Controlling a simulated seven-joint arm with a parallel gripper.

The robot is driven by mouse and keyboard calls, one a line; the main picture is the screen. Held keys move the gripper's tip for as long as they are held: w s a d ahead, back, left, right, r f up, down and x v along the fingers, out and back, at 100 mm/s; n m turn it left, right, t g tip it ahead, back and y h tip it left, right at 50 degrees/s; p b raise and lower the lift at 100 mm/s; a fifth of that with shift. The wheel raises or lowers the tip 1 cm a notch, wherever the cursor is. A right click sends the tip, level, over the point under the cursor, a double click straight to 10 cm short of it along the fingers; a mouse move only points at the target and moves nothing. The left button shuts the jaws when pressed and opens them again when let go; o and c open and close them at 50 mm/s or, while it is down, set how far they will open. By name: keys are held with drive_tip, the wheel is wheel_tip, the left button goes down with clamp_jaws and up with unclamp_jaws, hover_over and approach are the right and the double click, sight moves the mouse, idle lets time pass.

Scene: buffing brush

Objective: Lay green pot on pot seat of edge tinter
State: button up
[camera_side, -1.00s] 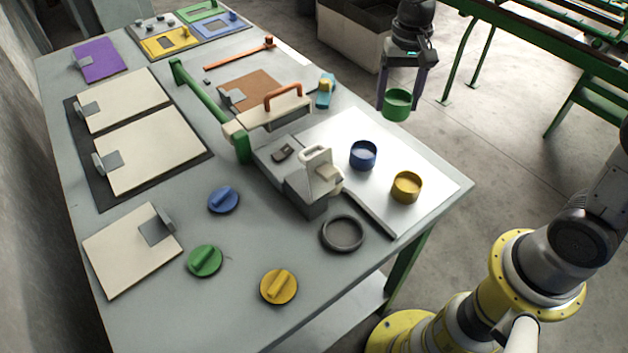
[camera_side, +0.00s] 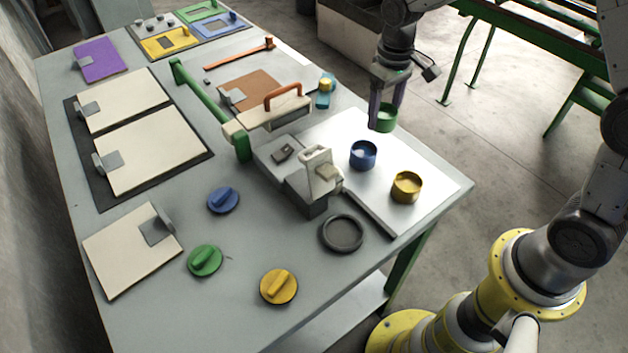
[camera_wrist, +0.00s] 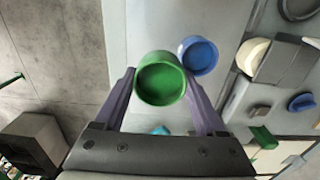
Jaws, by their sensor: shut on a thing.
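The green pot (camera_side: 388,118) is held between the fingers of my gripper (camera_side: 383,113), above the far right edge of the table, behind the blue pot. In the wrist view the green pot (camera_wrist: 161,80) sits upright between the two purple fingers of my gripper (camera_wrist: 160,85), its open top facing the camera. A dark round ring (camera_side: 342,233) lies flat and empty on the table in front of the grey block with the white handle (camera_side: 318,175); it looks like a pot seat, but I cannot tell for sure.
A blue pot (camera_side: 363,155) and a yellow pot (camera_side: 407,187) stand on the white board (camera_side: 440,178). Blue (camera_side: 223,200), green (camera_side: 205,260) and yellow (camera_side: 279,287) lids lie on the near table. A teal item with a yellow top (camera_side: 326,90) stands at the back.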

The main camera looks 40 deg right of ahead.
drive_tip(key=s+a+n, duration=0.3)
drive_tip(key=a+n, duration=0.3)
drive_tip(key=n, duration=3)
approach(343, 233)
drive_tip(key=shift+f, duration=3.05)
drive_tip(key=o, duration=1.4)
